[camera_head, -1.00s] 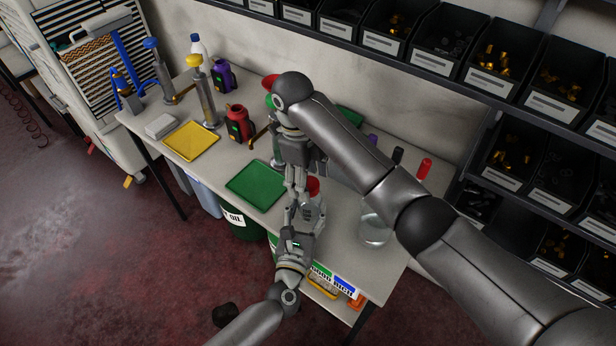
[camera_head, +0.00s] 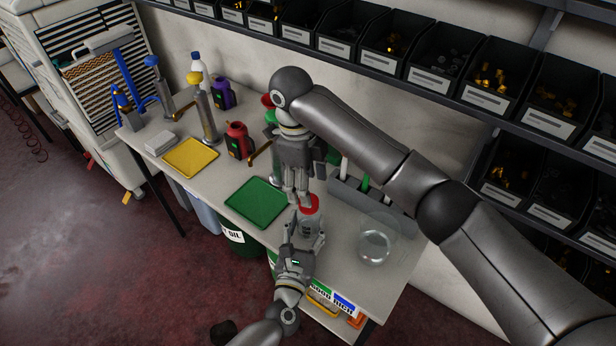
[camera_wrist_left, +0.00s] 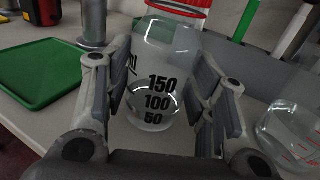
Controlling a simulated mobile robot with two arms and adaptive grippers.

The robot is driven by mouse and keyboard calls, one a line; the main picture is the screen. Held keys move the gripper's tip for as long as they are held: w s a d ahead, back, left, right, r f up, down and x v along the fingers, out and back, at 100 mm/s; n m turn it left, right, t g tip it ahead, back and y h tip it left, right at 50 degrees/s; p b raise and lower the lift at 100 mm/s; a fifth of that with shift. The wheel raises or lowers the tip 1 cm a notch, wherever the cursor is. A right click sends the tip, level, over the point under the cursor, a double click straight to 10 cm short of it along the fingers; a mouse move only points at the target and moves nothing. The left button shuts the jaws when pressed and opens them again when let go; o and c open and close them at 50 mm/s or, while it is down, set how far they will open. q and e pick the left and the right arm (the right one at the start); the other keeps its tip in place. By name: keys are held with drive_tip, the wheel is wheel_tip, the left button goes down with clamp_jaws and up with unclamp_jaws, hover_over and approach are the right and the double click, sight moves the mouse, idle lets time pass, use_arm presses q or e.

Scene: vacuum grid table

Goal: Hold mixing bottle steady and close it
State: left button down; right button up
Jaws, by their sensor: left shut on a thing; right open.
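The clear mixing bottle (camera_head: 309,228) stands upright near the table's front edge, with a red cap (camera_head: 309,203) at its top. In the left wrist view the bottle (camera_wrist_left: 160,80) shows black marks 150, 100 and 50 and clear liquid near its bottom; the red cap (camera_wrist_left: 180,6) is cut off by the top edge. My left gripper (camera_head: 305,236) is shut on the bottle's body, one finger on each side. My right gripper (camera_head: 298,199) points down beside and just above the cap, open. Whether it touches the cap, I cannot tell.
A green tray (camera_head: 257,203) lies left of the bottle. A clear beaker (camera_head: 376,246) stands to the right, before a grey holder (camera_head: 398,218) with pens. Shelf bins line the wall.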

drive_tip(key=n, duration=0.4)
drive_tip(key=shift+r+n, duration=0.2)
drive_tip(key=shift+n, duration=0.2)
drive_tip(key=n, duration=0.3)
drive_tip(key=shift+w+r, duration=0.1)
drive_tip(key=n, duration=0.7)
drive_tip(key=shift+r, duration=0.2)
drive_tip(key=n, duration=0.7)
drive_tip(key=shift+r+t+y, duration=0.25)
drive_tip(key=shift+t+y, duration=0.05)
drive_tip(key=n, duration=0.7)
drive_tip(key=shift+r, duration=0.2)
drive_tip(key=n, duration=0.7)
drive_tip(key=shift+d+r, duration=0.1)
drive_tip(key=shift+r, duration=0.1)
drive_tip(key=n, duration=0.5)
drive_tip(key=shift+r+y, duration=0.1)
drive_tip(key=shift+y, duration=0.2)
drive_tip(key=n, duration=0.5)
drive_tip(key=shift+r, duration=0.15)
drive_tip(key=n, duration=0.5)
drive_tip(key=shift+s+r+n, duration=0.1)
drive_tip(key=shift+s+n, duration=0.1)
drive_tip(key=shift+n, duration=0.2)
